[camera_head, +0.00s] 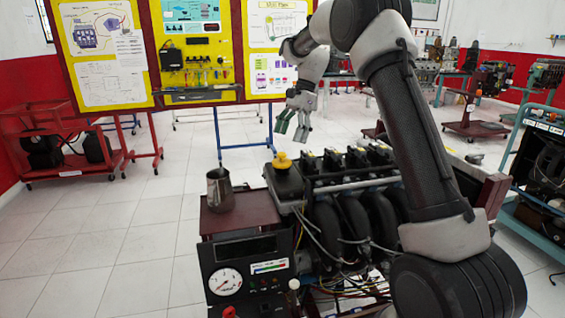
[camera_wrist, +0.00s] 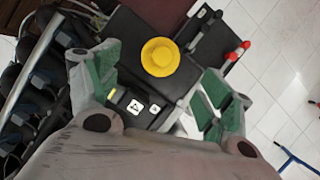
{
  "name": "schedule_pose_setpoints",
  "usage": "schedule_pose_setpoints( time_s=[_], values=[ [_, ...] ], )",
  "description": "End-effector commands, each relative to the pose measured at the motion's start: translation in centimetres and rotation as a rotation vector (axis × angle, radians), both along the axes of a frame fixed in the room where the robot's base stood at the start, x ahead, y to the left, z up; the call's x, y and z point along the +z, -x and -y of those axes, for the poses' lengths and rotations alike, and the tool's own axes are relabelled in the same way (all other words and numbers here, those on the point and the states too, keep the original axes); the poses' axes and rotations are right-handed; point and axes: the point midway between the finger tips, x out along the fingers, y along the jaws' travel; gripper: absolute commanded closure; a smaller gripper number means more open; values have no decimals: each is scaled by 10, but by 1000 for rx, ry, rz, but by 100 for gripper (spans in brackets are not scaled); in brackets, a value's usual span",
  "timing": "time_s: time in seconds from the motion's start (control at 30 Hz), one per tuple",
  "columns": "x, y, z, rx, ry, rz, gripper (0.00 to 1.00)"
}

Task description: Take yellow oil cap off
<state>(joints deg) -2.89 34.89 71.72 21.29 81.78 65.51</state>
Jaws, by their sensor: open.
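The yellow oil cap (camera_head: 282,161) sits on top of the black engine cover (camera_head: 286,180) at the near left end of the engine. In the wrist view the cap (camera_wrist: 160,57) shows from above as a round yellow disc with a raised knob, ahead of the fingers. My gripper (camera_head: 291,128) is above the engine, up and slightly right of the cap, and apart from it. In the wrist view my gripper (camera_wrist: 160,92) has its green-padded fingers spread wide with nothing between them.
A metal jug (camera_head: 220,190) stands on a dark red tray (camera_head: 238,222) left of the engine. A gauge panel (camera_head: 250,272) is in front. Black intake pipes (camera_head: 352,218) and cables run right of the cap. A yellow display board (camera_head: 195,50) stands behind. Tiled floor lies open at left.

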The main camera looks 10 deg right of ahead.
Motion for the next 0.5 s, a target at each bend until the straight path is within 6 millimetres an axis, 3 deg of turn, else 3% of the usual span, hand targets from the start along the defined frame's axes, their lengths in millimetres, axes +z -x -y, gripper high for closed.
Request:
schedule_pose_setpoints(
  time_s=[0.5],
  values=[
    [-65,7,-27,-4,-1,-5,20]
  ],
)
